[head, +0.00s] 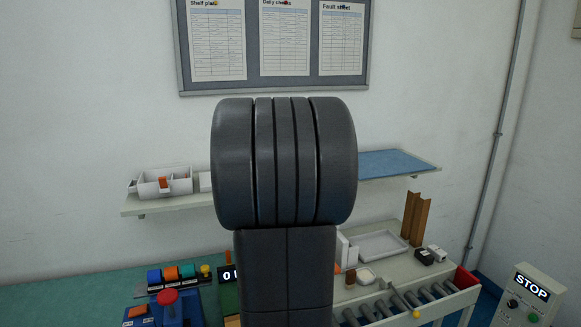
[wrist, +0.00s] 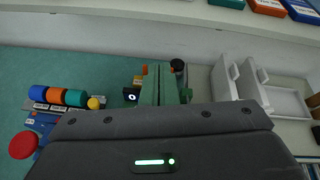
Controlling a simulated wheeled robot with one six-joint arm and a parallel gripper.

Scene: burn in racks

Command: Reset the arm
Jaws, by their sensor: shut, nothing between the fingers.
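My gripper (wrist: 160,120) shows in the wrist view as a wide dark grey body across the bottom, with a lit green bar and dot on it. It is shut and empty. It hangs over the bench, in front of a green fixture (wrist: 148,88) with a small dark display beside it. In the head view my own dark grey arm fills the middle, upright and close to the camera. The gripper itself cannot be made out there, and the bench behind the arm is hidden.
A white tray (head: 379,245), brown uprights (head: 416,218) and a roller rack (head: 405,303) stand at right. A shelf (head: 160,204) runs behind; a STOP box (head: 528,297) stands far right.

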